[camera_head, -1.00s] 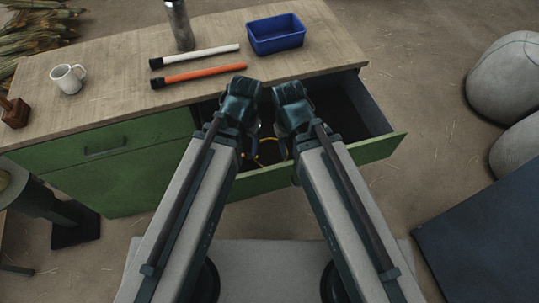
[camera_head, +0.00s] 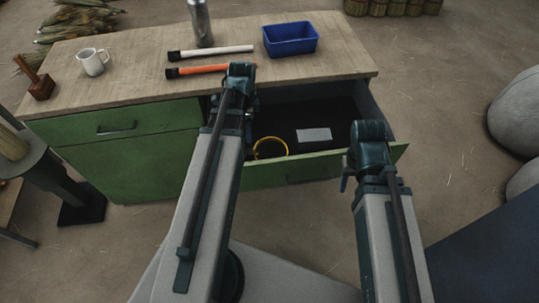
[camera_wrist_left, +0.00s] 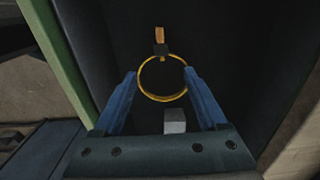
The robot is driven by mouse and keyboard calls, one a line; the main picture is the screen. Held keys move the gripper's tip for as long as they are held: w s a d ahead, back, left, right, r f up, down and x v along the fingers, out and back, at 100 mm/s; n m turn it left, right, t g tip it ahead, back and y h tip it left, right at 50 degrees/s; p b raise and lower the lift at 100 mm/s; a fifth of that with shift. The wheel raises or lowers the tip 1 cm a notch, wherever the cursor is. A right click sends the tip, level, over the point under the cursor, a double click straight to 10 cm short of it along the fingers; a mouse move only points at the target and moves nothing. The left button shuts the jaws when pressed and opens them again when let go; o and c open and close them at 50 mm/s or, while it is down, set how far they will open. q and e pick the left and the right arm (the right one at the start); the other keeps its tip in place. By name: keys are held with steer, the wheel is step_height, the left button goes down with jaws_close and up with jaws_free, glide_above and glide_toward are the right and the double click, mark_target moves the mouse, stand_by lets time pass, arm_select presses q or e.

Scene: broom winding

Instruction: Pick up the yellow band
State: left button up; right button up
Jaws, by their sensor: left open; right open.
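The yellow band (camera_head: 270,138) is a thin ring lying inside the open drawer of the green cabinet, left of the drawer's middle. In the left wrist view the band (camera_wrist_left: 141,86) shows between my left fingers, seemingly beyond their tips. My left gripper (camera_wrist_left: 161,74) is open and empty above the drawer. In the head view its fingers are mostly hidden behind my left arm. My right gripper (camera_head: 346,180) is open at the drawer's front right, apart from the band; its fingers are hard to make out.
The drawer front (camera_head: 300,170) stands out from the cabinet. A pale flat piece (camera_head: 314,135) lies in the drawer. On the wooden top are a blue bin (camera_head: 290,52), a white rod (camera_head: 220,52), an orange rod (camera_head: 205,70), a metal bottle (camera_head: 201,25) and a mug (camera_head: 93,62).

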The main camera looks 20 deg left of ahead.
arm_select(q)
steer(key=b, duration=0.8)
glide_above(251, 151)
steer(key=f, duration=0.8)
steer(key=shift+s+f, duration=0.25)
steer(key=shift+s, duration=0.05)
steer(key=f+b, duration=0.2)
steer(key=b, duration=0.1)
steer(key=f+b, duration=0.2)
steer(key=f, duration=0.1)
steer(key=shift+w+f+b, duration=0.2)
steer(key=shift+f+b, duration=0.05)
steer(key=shift+b, duration=0.15)
steer(key=shift+r, duration=0.1)
jaws_close()
